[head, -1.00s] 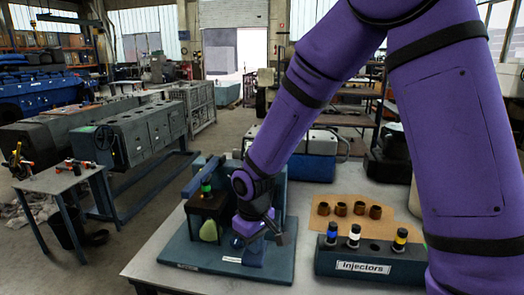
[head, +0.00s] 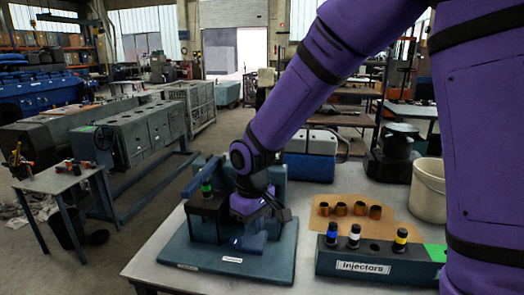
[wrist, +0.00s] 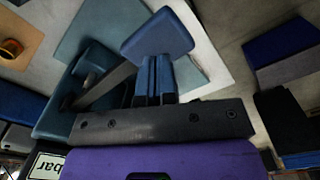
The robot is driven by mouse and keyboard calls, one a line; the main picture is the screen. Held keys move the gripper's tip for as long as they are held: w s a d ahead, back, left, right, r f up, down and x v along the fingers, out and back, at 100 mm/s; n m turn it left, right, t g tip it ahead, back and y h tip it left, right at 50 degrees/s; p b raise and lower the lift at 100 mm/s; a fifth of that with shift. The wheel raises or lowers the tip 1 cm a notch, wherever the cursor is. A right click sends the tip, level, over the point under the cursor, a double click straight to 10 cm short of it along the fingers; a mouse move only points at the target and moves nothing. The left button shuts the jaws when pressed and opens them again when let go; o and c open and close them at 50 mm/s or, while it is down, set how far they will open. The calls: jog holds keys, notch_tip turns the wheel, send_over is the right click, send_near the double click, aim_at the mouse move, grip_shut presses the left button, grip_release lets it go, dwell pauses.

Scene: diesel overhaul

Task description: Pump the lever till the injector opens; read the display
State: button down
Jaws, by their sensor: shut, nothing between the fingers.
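The injector tester's blue-grey base (head: 190,250) stands on the bench. An injector with a green band (head: 206,188) sits upright in its dark box; no pale spray shows below it. My gripper (head: 262,220) is low over the base, shut and empty. In the wrist view, its closed fingers (wrist: 155,75) point at the lever's blue paddle (wrist: 158,38), with the lever's dark bar (wrist: 105,88) to the left. I cannot tell whether they touch. The head view also shows the paddle (head: 251,243). Only the display's "bar" label (wrist: 48,166) shows; my arm hides the reading.
An "Injectors" rack (head: 365,268) with several injectors stands at the right. A pale bucket (head: 428,190) and a blue and white case (head: 310,160) stand farther back. The bench's left front is clear.

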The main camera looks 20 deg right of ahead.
jog(key=shift+r, duration=1.95)
